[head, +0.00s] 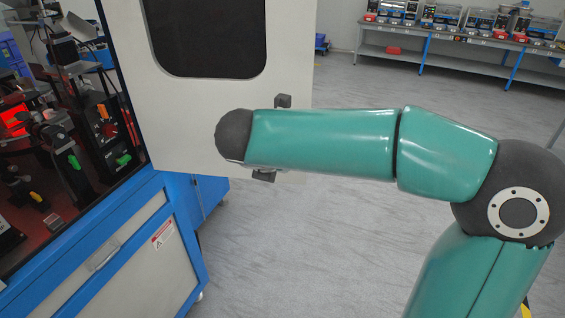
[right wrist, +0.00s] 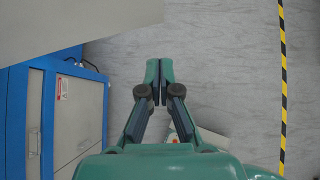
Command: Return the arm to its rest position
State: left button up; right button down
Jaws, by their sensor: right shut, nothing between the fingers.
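My right arm, with green links and dark grey joints, comes in from the right in the head view and reaches left in front of the open white door (head: 292,50) of the machine. Its fingers do not show there. In the right wrist view my right gripper (right wrist: 157,75) has its two dark-and-green fingers together at the tips, with nothing between them, over grey floor. Two dark grey blocks show above and below my arm at the door, perhaps ends of a handle (head: 284,101); the part between is hidden. My left gripper is in no view.
The blue and white machine cabinet (head: 130,262) stands at the left, its interior exposed with red-lit equipment. The door also shows in the right wrist view (right wrist: 60,25) at upper left. A yellow-black floor stripe (right wrist: 283,80) runs at right. A workbench (head: 455,45) stands far back; the floor between is clear.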

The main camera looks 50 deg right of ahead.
jog(key=w+a+f+m+g+y, duration=0.1)
jog(key=a+f+m+y, duration=0.25)
jog(key=a+f, duration=0.65)
jog(key=a+f+m+g+y, duration=0.15)
jog(key=a+f+y, duration=0.35)
jog(key=f, duration=0.9)
jog(key=s+a+f+m+y, duration=0.2)
jog(key=s+a+f+m, duration=0.4)
jog(key=f+m, duration=0.4)
jog(key=s+a+f+m+y, duration=0.1)
jog(key=s+a+f+m, duration=0.5)
jog(key=f+m, duration=0.3)
notch_tip(320, 180, down, 2)
jog(key=shift+s+a+f+m+y, duration=0.2)
jog(key=shift+s+f+m+y, duration=0.05)
jog(key=shift+m+y, duration=0.15)
jog(key=shift+d+g, duration=0.1)
jog(key=shift+g, duration=0.15)
